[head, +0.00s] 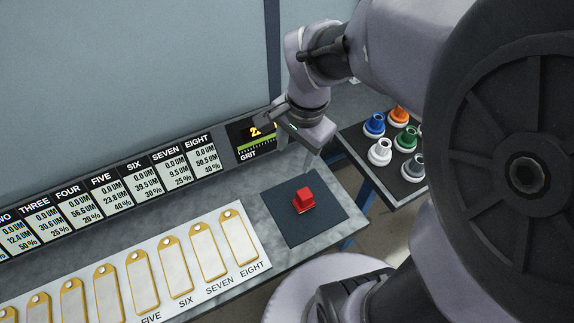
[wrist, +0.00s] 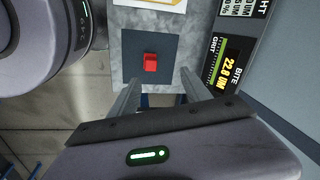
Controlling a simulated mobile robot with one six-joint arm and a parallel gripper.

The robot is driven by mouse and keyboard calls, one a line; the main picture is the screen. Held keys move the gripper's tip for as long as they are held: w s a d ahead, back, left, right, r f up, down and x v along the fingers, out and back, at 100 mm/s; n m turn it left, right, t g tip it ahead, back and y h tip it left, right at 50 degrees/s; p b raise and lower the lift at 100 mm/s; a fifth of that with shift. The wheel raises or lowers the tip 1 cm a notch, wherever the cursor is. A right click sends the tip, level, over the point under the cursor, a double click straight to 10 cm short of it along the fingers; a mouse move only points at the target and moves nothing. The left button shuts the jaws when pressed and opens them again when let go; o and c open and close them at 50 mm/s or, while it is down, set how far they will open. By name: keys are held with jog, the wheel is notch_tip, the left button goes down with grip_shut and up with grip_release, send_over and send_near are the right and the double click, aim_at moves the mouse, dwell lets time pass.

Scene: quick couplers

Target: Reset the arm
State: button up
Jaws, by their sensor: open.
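My gripper (wrist: 160,92) is open and empty. In the head view my gripper (head: 298,160) hangs over the right end of the grey bench, beside the small display and behind the red button. My arm reaches in from the right, with its large dark joint close to the camera. In the wrist view both fingers point toward the bench edge, with the red button (wrist: 150,62) showing just beyond them. The fingers look apart from the button.
The red button (head: 304,200) sits on a dark square pad (head: 283,228). A grit display (head: 254,136) and labelled panels stand behind. A white board (head: 215,276) with several yellow-rimmed tags lies left. A dark tray (head: 351,138) holds several coloured couplers at right.

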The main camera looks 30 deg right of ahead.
jog(key=s+a+r+n+t+y+b, duration=0.1)
jog(key=s+a+r+n+t+b, duration=0.2)
jog(key=s+a+n, duration=0.6)
jog(key=shift+s+a+r+t+y+b, duration=0.4)
jog(key=shift+s+a+t+b, duration=0.1)
jog(key=shift+a, duration=0.1)
